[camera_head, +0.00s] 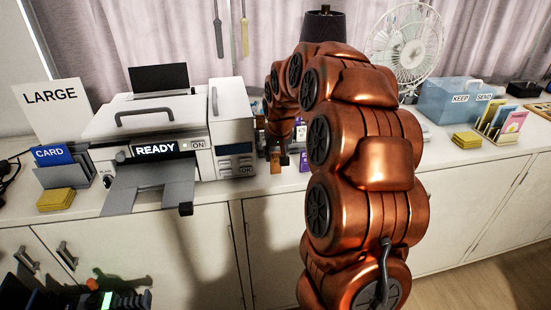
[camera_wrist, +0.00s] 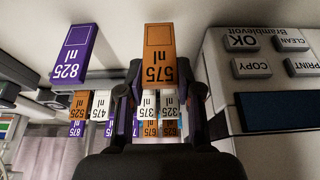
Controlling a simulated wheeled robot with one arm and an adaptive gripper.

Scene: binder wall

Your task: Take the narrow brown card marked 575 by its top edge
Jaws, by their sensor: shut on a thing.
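The brown card marked 575 (camera_wrist: 159,60) is upside down in the wrist view, between the fingers of my gripper (camera_wrist: 160,85). My gripper is shut on it at its edge. My arm hides part of the card area in the head view.
A white machine (camera_head: 165,125) marked READY stands close to the left of my gripper in the head view; its button panel (camera_wrist: 270,50) is near in the wrist view. A blue KEEP/SEND box (camera_head: 455,100), yellow card stacks (camera_head: 467,139) and a fan (camera_head: 405,45) stand to the right.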

